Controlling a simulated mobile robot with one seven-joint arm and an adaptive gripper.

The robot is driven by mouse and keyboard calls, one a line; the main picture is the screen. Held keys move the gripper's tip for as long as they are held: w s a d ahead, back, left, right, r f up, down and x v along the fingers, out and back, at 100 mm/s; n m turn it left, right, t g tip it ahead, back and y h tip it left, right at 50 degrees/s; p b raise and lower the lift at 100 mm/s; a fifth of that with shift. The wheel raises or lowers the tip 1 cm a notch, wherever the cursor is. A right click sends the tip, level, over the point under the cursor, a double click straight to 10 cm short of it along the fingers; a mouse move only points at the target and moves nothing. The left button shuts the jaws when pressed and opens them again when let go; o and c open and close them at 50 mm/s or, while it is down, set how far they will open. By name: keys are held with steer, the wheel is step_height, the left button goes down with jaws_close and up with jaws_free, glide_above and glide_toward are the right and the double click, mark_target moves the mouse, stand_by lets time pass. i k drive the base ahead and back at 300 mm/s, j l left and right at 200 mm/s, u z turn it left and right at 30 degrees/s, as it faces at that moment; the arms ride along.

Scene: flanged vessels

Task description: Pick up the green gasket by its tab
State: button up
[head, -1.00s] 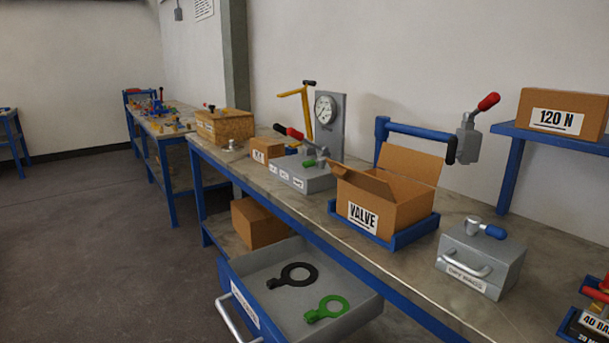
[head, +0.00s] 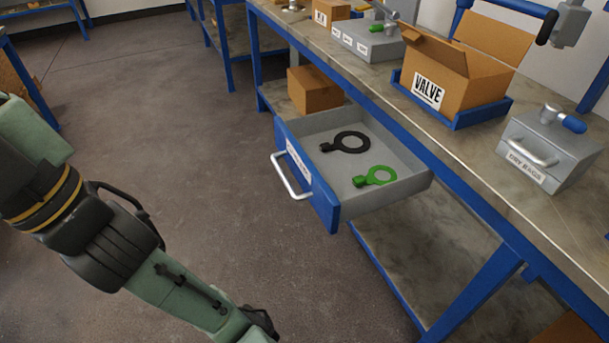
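The green gasket (head: 379,176) is a flat ring with a tab (head: 359,181) on its left side. It lies in the open drawer (head: 410,185), near the front right part of its floor. A black gasket (head: 350,142) of like shape lies behind it in the same drawer, its tab (head: 326,147) also to the left. The two gaskets lie apart. My arm comes in from the left edge and runs down to the bottom edge, left of the drawer and well apart from it. My gripper is out of the picture.
The blue drawer front with a metal handle (head: 290,176) faces left. The workbench (head: 470,160) stands above and behind the drawer, bearing an open VALVE box (head: 437,75) and a grey DRY RAGS box (head: 550,150). A cardboard box (head: 315,90) sits on the lower shelf. The floor left of the drawer is clear.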

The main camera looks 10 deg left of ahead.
mark_target(359, 181)
steer(key=j+z, duration=0.1)
steer(key=z, duration=0.35)
steer(key=j+z, duration=0.35)
steer(key=j, duration=0.2)
steer(key=j+z, duration=0.3)
steer(key=j, duration=0.3)
steer(key=j+z, duration=0.1)
steer(key=j, duration=1.05)
steer(key=i, duration=0.5)
